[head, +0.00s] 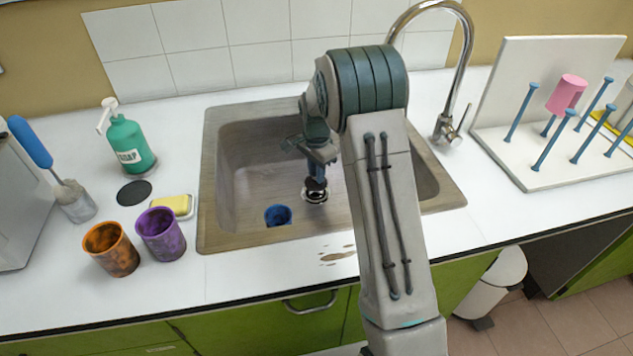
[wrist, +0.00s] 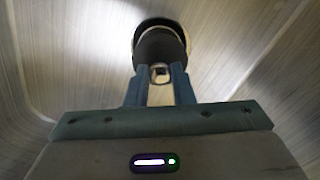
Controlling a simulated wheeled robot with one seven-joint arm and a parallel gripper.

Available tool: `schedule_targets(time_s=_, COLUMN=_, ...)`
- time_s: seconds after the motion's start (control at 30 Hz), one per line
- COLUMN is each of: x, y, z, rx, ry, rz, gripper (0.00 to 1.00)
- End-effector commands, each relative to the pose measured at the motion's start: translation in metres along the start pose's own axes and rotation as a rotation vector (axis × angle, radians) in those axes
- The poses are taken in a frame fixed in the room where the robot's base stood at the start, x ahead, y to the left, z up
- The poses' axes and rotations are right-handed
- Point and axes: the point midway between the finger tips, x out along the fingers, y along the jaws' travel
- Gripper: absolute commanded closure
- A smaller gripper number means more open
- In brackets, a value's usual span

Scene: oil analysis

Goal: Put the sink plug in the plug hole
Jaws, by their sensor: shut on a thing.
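The sink plug (wrist: 158,47) is a dark round disc, held between the fingertips of my gripper (wrist: 160,78) in the wrist view. In the head view, my gripper (head: 317,178) reaches down into the sink (head: 228,240), shut on the dark plug (head: 316,186). The plug hole (head: 316,197) is a bright metal ring with a dark centre in the sink floor, just below the plug. In the wrist view, a pale rim of the hole (wrist: 150,24) shows behind the plug, which hides most of it. I cannot tell whether the plug touches the hole.
A blue cup (head: 278,215) is in the sink, left of the plug hole. The tap (head: 450,100) rises behind on the right. Orange (head: 112,250) and purple (head: 162,235) cups, a yellow sponge (head: 172,205) and a soap bottle (head: 130,145) stand left of the sink.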

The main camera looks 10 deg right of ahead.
Motion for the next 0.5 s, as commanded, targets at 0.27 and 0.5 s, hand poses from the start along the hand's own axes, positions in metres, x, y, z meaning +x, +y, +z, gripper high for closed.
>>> schedule_targets(time_s=0.27, x=0.035, y=0.001, z=0.0, rx=-0.001, ry=-0.001, rz=0.002, gripper=1.0)
schedule_targets(time_s=0.5, x=0.036, y=0.0, z=0.0, rx=-0.001, ry=0.0, rz=-0.001, gripper=1.0)
